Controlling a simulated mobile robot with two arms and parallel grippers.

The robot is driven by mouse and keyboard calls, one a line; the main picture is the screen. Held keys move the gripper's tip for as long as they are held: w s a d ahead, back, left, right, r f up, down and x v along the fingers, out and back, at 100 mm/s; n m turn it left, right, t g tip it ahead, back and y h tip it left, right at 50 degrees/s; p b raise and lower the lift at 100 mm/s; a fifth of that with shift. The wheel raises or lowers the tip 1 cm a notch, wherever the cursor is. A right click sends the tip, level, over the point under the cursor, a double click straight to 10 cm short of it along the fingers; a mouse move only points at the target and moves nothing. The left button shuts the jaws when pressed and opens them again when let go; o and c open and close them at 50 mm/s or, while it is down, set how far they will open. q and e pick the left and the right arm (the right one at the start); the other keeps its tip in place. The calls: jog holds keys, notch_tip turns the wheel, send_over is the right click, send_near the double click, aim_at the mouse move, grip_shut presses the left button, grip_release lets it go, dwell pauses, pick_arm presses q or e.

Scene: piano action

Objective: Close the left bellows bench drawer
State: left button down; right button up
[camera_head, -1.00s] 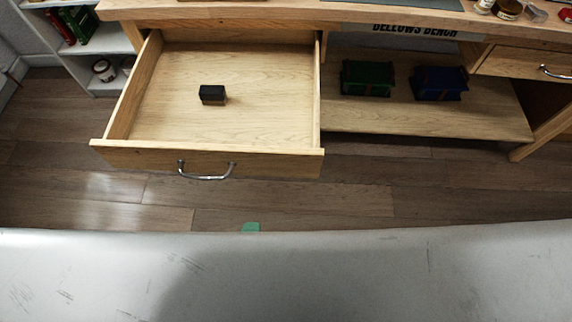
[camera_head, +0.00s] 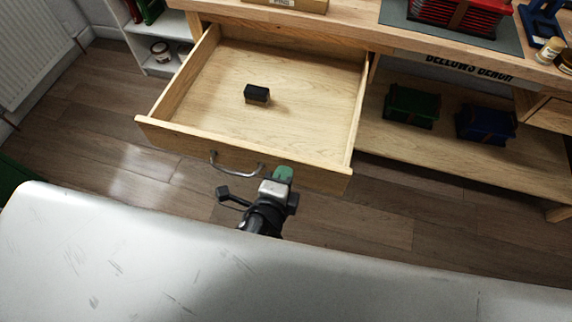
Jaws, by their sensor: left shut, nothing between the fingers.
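The left bellows bench drawer (camera_head: 205,143) is pulled far out from under the wooden bench top. It holds a small black block (camera_head: 257,94) on its bare wooden floor. The drawer's curved metal handle (camera_head: 236,170) is on its front panel. My left gripper (camera_head: 283,174), with green tips, is shut and empty. In the picture it overlaps the lower front panel, just right of the handle; I cannot tell whether it touches the panel. My right gripper is not in view.
The bench (camera_head: 350,30) carries a red ribbed item (camera_head: 458,15) on a grey mat. Green (camera_head: 411,106) and dark blue (camera_head: 486,124) items sit on the lower shelf. A white shelf unit (camera_head: 150,45) stands left of the drawer. Wooden floor (camera_head: 100,100) is clear at left.

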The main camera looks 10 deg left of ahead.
pick_arm(q)
jog(key=shift+w+d, duration=0.1)
jog(key=shift+w, duration=0.8)
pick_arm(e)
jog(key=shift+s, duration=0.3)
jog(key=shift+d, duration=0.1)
pick_arm(q)
jog(key=shift+w, duration=0.1)
